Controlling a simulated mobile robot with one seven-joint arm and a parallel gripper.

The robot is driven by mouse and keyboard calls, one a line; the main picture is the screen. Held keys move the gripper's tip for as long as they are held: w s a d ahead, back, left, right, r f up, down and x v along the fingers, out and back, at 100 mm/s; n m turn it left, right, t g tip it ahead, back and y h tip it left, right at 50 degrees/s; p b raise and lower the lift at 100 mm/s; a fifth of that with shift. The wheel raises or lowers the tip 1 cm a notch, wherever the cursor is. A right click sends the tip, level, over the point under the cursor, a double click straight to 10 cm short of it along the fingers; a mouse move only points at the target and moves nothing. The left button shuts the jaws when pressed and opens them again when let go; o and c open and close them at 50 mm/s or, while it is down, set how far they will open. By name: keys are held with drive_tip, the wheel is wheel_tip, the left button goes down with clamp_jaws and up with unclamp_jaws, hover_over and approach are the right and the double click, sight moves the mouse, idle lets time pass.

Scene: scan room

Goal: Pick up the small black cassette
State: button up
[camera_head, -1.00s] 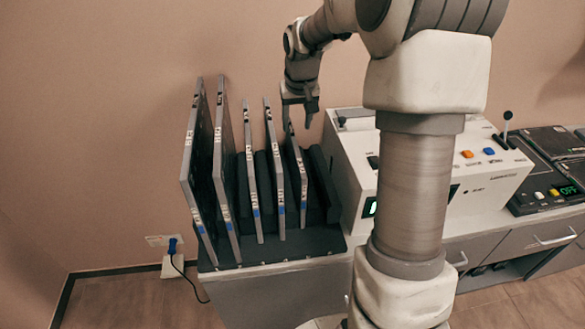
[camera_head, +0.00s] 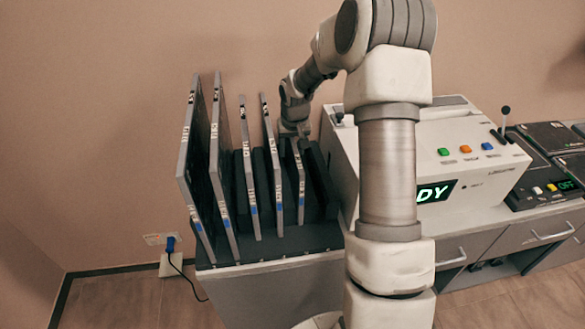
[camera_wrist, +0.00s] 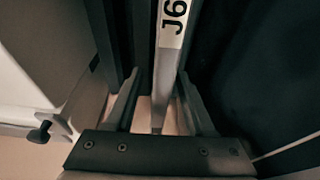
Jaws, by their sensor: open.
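Several thin dark cassettes with grey edges, white labels and blue marks stand upright in a rack (camera_head: 275,262). The smallest cassette (camera_head: 300,185) is the rightmost one in the head view. My gripper (camera_head: 294,132) is at its upper rear end. In the wrist view a cassette edge labelled J6 (camera_wrist: 170,60) runs between the two open fingers of my gripper (camera_wrist: 160,75), one finger on each side. The right finger looks close to it and the left has a wider gap. I cannot tell whether either touches. My arm partly hides the fingertips in the head view.
A white machine (camera_head: 465,150) with coloured buttons and a lit display stands just right of the rack. Taller cassettes (camera_head: 198,165) stand close by on the left. The wall is behind the rack. A black control panel (camera_head: 550,190) is at far right.

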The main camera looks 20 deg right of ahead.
clamp_jaws()
drive_tip(key=shift+r, duration=0.1)
idle(1.3)
